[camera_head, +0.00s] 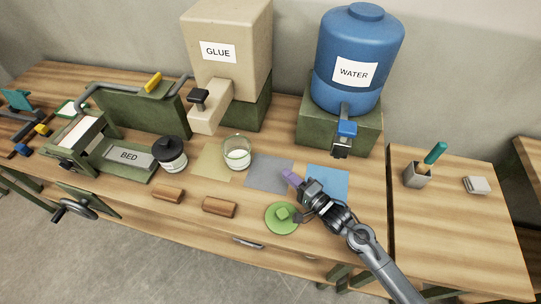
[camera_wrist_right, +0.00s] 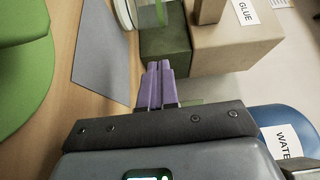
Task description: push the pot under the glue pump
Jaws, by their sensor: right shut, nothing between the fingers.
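The pot (camera_head: 237,150) is a clear glass jar with white contents. It stands upright between the tan mat and the grey mat, and its edge shows at the top of the wrist view (camera_wrist_right: 126,12). The glue pump (camera_head: 211,104) is a beige spout with a black knob on the front of the beige GLUE box (camera_head: 232,40); the pot is to the right of and nearer than the spout. My right gripper (camera_head: 289,176) has purple fingers, shut and empty (camera_wrist_right: 160,75), over the grey mat's right side, apart from the pot. My left gripper is not in view.
A black-lidded jar (camera_head: 172,155) stands left of the tan mat (camera_head: 211,161). The grey mat (camera_head: 266,174) and blue mat (camera_head: 330,180) look bare. Two wooden blocks and a green disc (camera_head: 276,228) lie in front. The WATER tank (camera_head: 358,40) stands behind right.

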